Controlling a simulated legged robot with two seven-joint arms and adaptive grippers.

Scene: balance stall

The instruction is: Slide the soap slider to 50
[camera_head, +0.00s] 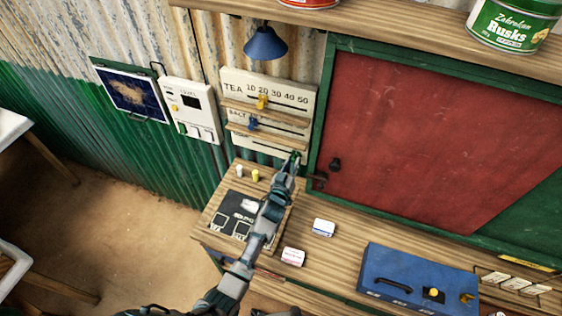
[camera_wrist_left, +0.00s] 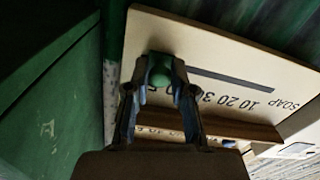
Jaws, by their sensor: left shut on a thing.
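The white slider board (camera_head: 310,86) hangs on the wall with TEA, SALT and SOAP rows. The soap slider is a round green knob (camera_wrist_left: 160,70); it sits at the 50 end of its dark slot (camera_wrist_left: 230,80) in the left wrist view. The knob and my gripper partly cover the 40 and 50 marks there. My left gripper (camera_head: 296,160) reaches the lowest row at its right end in the head view. Its fingers are shut on the green knob, one on each side. My right gripper is not in view.
The yellow tea slider (camera_head: 262,102) and blue salt slider (camera_head: 252,124) sit above. A red panel with a green frame (camera_head: 420,130) stands close right of the board. Below, the wooden counter (camera_head: 330,260) holds small boxes and a blue case (camera_head: 415,280).

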